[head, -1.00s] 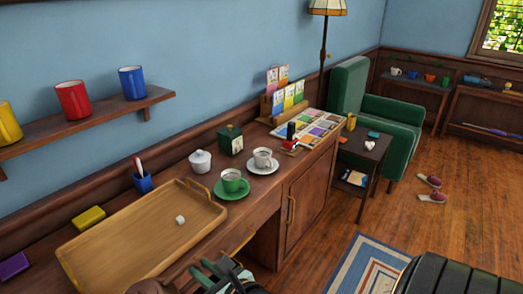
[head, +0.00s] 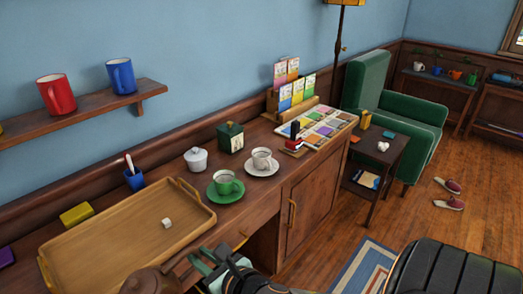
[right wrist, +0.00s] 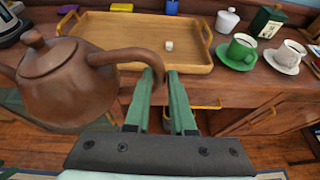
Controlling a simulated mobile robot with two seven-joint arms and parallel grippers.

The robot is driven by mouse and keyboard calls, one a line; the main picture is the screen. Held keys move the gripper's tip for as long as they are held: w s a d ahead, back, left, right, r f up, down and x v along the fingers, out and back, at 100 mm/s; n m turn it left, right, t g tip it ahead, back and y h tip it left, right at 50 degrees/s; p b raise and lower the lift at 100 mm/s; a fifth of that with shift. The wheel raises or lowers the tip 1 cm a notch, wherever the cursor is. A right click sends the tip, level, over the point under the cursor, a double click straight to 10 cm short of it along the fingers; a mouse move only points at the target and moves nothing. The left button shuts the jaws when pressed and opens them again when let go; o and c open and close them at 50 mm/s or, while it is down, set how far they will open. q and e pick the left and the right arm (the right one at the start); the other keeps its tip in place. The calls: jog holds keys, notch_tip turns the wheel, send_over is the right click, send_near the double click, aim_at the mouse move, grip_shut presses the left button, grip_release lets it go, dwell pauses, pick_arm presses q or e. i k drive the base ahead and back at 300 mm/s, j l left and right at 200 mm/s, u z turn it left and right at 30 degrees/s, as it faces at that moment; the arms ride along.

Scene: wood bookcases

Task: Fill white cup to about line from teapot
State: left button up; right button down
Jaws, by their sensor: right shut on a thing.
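The brown teapot (head: 150,282) shows at the bottom edge in the head view, partly cut off. It fills the left of the right wrist view (right wrist: 65,85), held in front of the desk. My right gripper (head: 203,262) is shut on its handle, between the green fingers in the right wrist view (right wrist: 165,78). The white cup (head: 262,155) stands upright on a white saucer (head: 262,170) on the desk, ahead and to the right of the gripper; it also shows in the right wrist view (right wrist: 291,53). Its line and fill level are too small to tell.
A green cup (head: 224,180) on a green saucer stands between the tray and the white cup. A wooden tray (head: 197,223) holds a white cube. A lidded white pot (head: 196,160), green tin (head: 230,137) and card rack (head: 293,110) stand behind.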

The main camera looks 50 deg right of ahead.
aim_at(262, 156)
jog(key=l+u, duration=0.1)
jog(key=l, duration=0.3)
jog(key=l+u, duration=0.15)
jog(key=l, duration=0.3)
jog(key=k+l+u, duration=0.1)
jog(key=l, duration=0.3)
jog(key=k+l+u, duration=0.15)
jog(key=l, duration=0.25)
jog(key=l+u, duration=0.1)
jog(key=l, duration=0.3)
jog(key=k+l+u, duration=0.1)
jog(key=l, duration=0.3)
jog(key=k+l+u, duration=0.15)
jog(key=l, duration=0.2)
jog(key=k+l+u, duration=0.1)
jog(key=k+l, duration=0.3)
jog(key=l, duration=0.25)
jog(key=k+l+u, duration=0.1)
jog(key=k+l, duration=0.35)
jog(key=l, duration=0.15)
